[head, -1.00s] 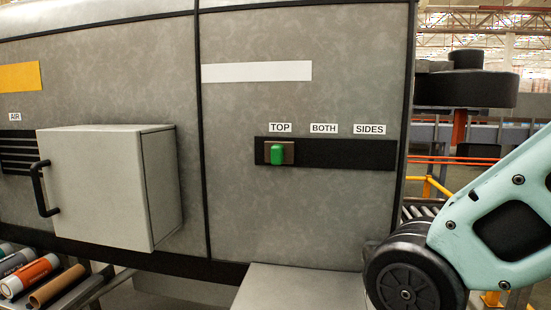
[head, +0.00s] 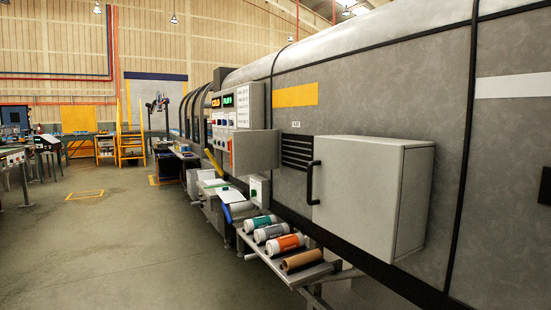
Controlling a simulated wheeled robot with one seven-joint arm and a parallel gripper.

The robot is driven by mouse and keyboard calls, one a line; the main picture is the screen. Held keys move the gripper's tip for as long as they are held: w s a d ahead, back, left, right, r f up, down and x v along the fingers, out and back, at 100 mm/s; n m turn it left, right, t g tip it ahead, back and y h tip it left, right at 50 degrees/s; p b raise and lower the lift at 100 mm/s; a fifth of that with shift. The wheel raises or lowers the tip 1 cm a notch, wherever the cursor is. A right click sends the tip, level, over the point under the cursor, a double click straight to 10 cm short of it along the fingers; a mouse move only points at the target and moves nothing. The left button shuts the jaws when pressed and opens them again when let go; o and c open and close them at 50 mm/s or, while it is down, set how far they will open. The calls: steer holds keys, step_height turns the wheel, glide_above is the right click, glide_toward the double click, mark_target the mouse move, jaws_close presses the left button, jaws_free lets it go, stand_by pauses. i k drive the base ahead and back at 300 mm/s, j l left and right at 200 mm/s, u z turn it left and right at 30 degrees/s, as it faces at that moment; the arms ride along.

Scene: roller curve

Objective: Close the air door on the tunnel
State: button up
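The tunnel (head: 385,95) is a long grey housing running from the right edge into the distance. The air door (head: 360,185) is a pale grey, boxy panel standing out from its side wall, with a deep right side. A black bar handle (head: 312,183) is on its left edge. Black vent slats (head: 297,150) show left of the door, uncovered there, under a small label (head: 296,124). What lies behind the door is hidden. I cannot tell where it is hinged. My gripper is not in view.
Several tubes, teal, grey, orange and brown, lie on a rack (head: 318,273) low in front of the tunnel. A control panel (head: 238,105) with lit displays and a grey box (head: 254,150) stick out farther along. The floor (head: 130,230) at left is open.

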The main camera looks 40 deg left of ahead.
mark_target(251, 152)
steer(key=k, duration=1.2)
steer(key=k+j, duration=0.2)
steer(key=j, duration=0.2)
steer(key=k+j, duration=0.15)
steer(key=j, duration=0.25)
steer(key=k+j, duration=0.2)
steer(key=j, duration=2.7)
steer(key=i+j, duration=0.15)
steer(key=j, duration=0.25)
steer(key=i+j, duration=0.15)
steer(key=j, duration=0.25)
steer(key=i+j, duration=0.15)
steer(key=j, duration=0.3)
steer(key=i+j, duration=0.15)
steer(key=j, duration=0.25)
steer(key=i+j+z, duration=0.1)
steer(key=j, duration=0.3)
steer(key=i+j, duration=0.2)
steer(key=j, duration=0.25)
